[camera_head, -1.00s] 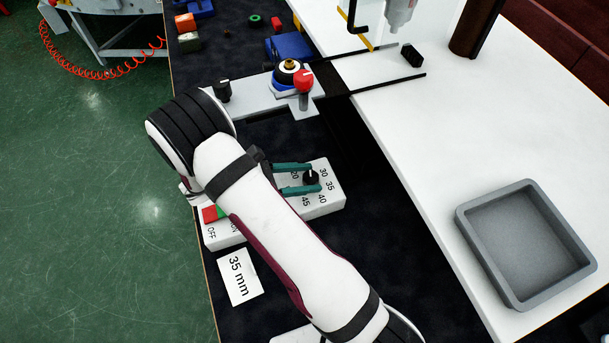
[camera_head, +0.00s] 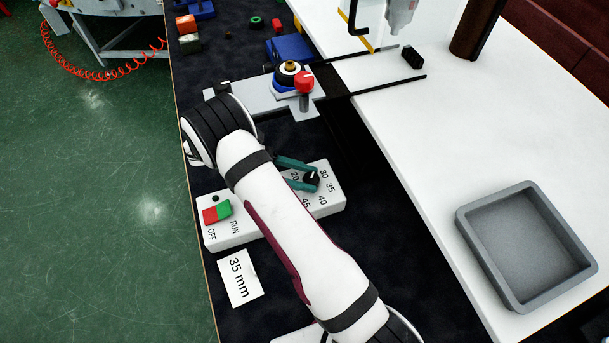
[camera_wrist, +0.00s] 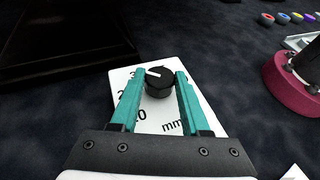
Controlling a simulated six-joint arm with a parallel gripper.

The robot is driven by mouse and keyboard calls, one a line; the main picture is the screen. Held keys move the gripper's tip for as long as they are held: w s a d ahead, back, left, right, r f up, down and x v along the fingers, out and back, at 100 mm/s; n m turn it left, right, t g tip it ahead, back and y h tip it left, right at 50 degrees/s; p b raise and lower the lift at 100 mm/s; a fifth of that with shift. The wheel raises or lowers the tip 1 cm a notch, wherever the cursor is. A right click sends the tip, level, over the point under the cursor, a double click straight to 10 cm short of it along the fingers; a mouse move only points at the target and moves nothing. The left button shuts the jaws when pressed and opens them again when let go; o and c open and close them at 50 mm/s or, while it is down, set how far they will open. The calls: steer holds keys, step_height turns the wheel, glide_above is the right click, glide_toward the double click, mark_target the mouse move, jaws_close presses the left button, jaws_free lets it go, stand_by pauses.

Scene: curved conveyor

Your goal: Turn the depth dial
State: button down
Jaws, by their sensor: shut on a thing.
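The depth dial, a round black knob (camera_head: 311,180) with a white pointer line, sits on a white panel (camera_head: 332,197) printed with numbers such as 20, 30, 35, 40 and 45. My gripper (camera_head: 314,177) has its teal fingers shut on the knob, one on each side. The wrist view shows the knob (camera_wrist: 159,84) between the fingertips, its white line towards the upper left. Which number the pointer meets is too small to tell. The fingers cover part of the scale. A white card (camera_head: 240,279) reading "35 mm" lies in front of the panel.
A red and green switch (camera_head: 217,212) marked OFF and RUN stands left of the dial, close to my arm. Behind are a fixture with a red knob (camera_head: 304,83) and a blue block (camera_head: 291,47). A grey tray (camera_head: 468,225) sits on the white table at right.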

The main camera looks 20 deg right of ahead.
steer(key=shift+c, duration=1.9)
jaws_free()
steer(key=shift+t, duration=0.3)
steer(key=n+t, duration=0.3)
steer(key=s+n+t, duration=0.1)
steer(key=n+t, duration=0.1)
steer(key=shift+a+h, duration=0.1)
steer(key=shift+h, duration=0.3)
steer(key=a+r+m, duration=0.1)
steer(key=a+r, duration=0.2)
steer(key=a, duration=0.4)
steer(key=a+r, duration=0.4)
steer(key=a, duration=0.4)
steer(key=s+a+r+m+y, duration=0.1)
steer(key=s+r+m+y, duration=1.1)
steer(key=r+m, duration=0.4)
steer(key=shift+s+a+r+m+g+y, duration=0.25)
steer(key=shift+s+m+y, duration=0.2)
steer(key=shift+m, duration=0.35)
